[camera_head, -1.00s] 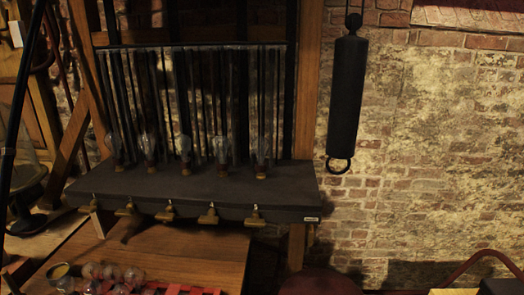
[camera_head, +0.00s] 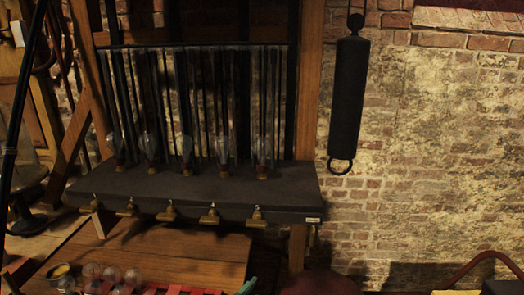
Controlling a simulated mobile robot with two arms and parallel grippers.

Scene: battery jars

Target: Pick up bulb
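Several clear glass bulbs (camera_head: 112,273) lie close together on the wooden table at the lower left, partly cut off by the bottom edge. More clear bulbs (camera_head: 186,148) stand upright in a row of sockets on the dark shelf (camera_head: 190,192). Neither of my grippers can be made out. A small grey-green piece (camera_head: 247,287) shows at the bottom edge, right of the table bulbs; I cannot tell what it is.
The wooden table (camera_head: 180,258) has bare room behind the bulbs. A red object (camera_head: 185,291) lies at its front. Brass clamps (camera_head: 167,213) hang along the shelf's front edge. A dark cylinder (camera_head: 346,105) hangs before the brick wall at right.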

